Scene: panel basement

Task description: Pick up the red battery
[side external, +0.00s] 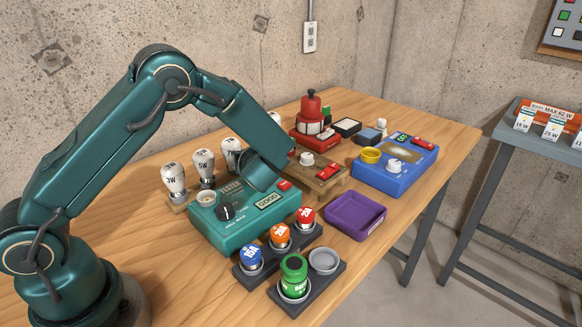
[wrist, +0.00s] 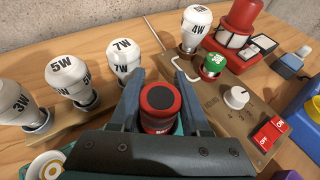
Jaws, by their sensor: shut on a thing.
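My gripper (wrist: 162,100) is shut on a red cylinder with a dark round top, which I take for the red battery (wrist: 158,124). One finger is on each side of it in the wrist view, and its lower part is cut off by the gripper body. In the side view my gripper end is over the teal tester (side external: 229,222); my wrist hides the fingers and most of the held thing. Another red-topped piece (side external: 305,217) stands in the dark rack beside orange (side external: 280,237) and blue (side external: 251,257) ones.
A green battery (side external: 293,275) stands in a front holder beside an empty grey cup (side external: 323,261). A purple tray (side external: 356,217) lies empty to the right. White bulbs (wrist: 71,79) stand close behind. A brown switch board (wrist: 226,108) and blue box (side external: 396,168) are beyond.

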